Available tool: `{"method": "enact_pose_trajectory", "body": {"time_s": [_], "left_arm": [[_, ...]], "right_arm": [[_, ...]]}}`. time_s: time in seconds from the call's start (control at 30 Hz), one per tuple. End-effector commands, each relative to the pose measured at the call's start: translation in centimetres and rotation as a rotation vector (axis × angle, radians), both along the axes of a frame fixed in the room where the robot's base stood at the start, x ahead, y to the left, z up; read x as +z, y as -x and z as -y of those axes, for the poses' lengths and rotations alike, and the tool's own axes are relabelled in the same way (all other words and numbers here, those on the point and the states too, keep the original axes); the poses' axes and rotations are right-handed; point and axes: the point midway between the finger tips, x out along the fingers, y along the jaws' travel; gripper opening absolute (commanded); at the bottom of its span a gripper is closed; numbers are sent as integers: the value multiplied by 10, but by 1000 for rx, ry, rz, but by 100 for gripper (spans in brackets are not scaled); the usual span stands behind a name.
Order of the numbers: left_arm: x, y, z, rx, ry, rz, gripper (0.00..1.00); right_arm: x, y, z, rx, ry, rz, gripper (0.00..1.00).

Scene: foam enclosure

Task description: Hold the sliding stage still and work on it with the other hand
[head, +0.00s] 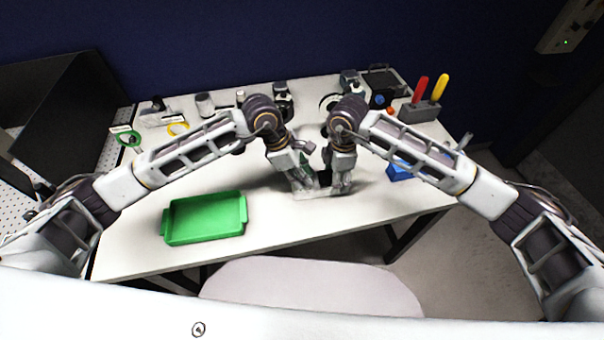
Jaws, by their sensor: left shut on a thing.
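The sliding stage (320,193) is a small pale piece at the middle of the table, low between my two hands. Most of it is hidden by the grippers. My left gripper (303,183) reaches down at its left side and is shut on it. My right gripper (341,184) points down at its right side, close to it. The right fingers are small and dim, so whether they are open or touching it I cannot tell.
An empty green tray (204,219) lies at the table's front left. A blue block (399,171) sits right of my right gripper. A grey holder (418,112) with red and yellow handles stands at the back right. Several small items line the back edge.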

Motion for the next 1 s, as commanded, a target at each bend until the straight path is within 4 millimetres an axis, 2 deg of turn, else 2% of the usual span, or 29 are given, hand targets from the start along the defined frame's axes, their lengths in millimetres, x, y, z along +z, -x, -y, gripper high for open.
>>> {"method": "enact_pose_trajectory", "body": {"time_s": [0.43, 0.47, 0.6, 0.63, 1.0], "left_arm": [[0, 0, 0, 43, 1, 2, 0], [0, 0, 0, 43, 1, 2, 25], [0, 0, 0, 43, 1, 2, 43], [0, 0, 0, 43, 1, 2, 45], [1, 0, -1, 42, 1, 1, 45]], "right_arm": [[0, 1, 0, 2, 0, -1, 12], [0, 1, 0, 2, 0, -1, 12], [0, 1, 0, 2, 0, -1, 12], [0, 1, 0, 2, 0, -1, 12], [0, 1, 0, 1, -1, -1, 12]]}}
